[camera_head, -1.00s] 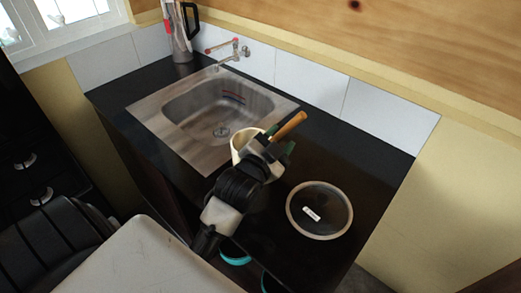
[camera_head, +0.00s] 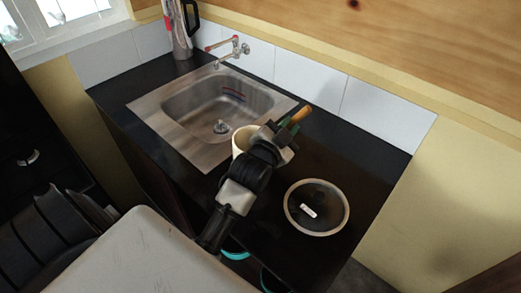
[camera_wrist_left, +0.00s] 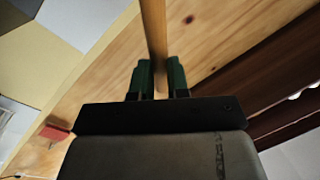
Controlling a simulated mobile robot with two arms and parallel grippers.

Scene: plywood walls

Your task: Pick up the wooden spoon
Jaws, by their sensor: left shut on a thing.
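The wooden spoon (camera_head: 302,113) shows in the head view as a short brown length sticking up past my left gripper (camera_head: 285,127). In the left wrist view the spoon's wooden shaft (camera_wrist_left: 153,30) runs up from between the green fingers of my left gripper (camera_wrist_left: 158,78), which are shut on it. The rest of the spoon is hidden behind the gripper. A cream cup-like container (camera_head: 239,141) stands on the counter just left of the gripper, partly covered by my arm. I cannot tell whether the spoon's lower end is inside it. My right gripper is not in view.
A black counter (camera_head: 345,160) carries a steel sink (camera_head: 180,103) with a tap (camera_head: 232,50). A round glass lid (camera_head: 317,207) lies at the right. A kettle-like jug (camera_head: 180,30) stands at the back left. White tiles (camera_head: 315,78) line the wall behind.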

